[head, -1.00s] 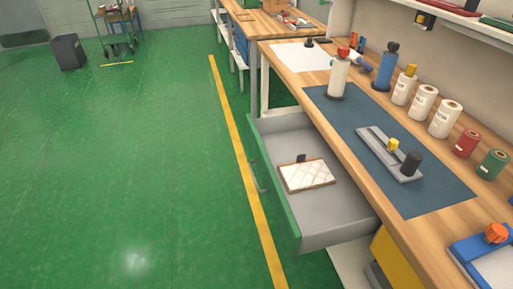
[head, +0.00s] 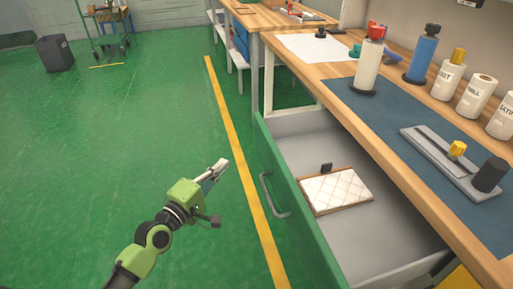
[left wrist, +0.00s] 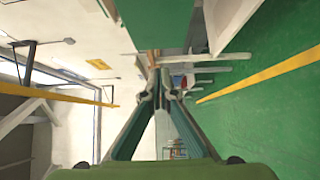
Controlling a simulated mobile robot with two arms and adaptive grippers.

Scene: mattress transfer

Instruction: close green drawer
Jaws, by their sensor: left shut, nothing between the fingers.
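The green-fronted drawer (head: 288,209) stands pulled out from under the workbench in the head view. Its grey handle (head: 273,196) is on the outer face. A small quilted mattress sample (head: 335,190) in a brown frame lies inside on the grey drawer floor. My left gripper (head: 219,170) is shut and empty, left of the drawer front, apart from the handle, over the floor. Its fingertips (left wrist: 159,94) also show in the left wrist view, close together. My right gripper is not in view.
The workbench (head: 385,145) carries a blue mat (head: 395,112), bottles, rolls and a grey tool with a yellow knob. A yellow floor line (head: 238,150) runs along the drawer's left. Open green floor lies left of it. A black bin (head: 54,54) stands far off.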

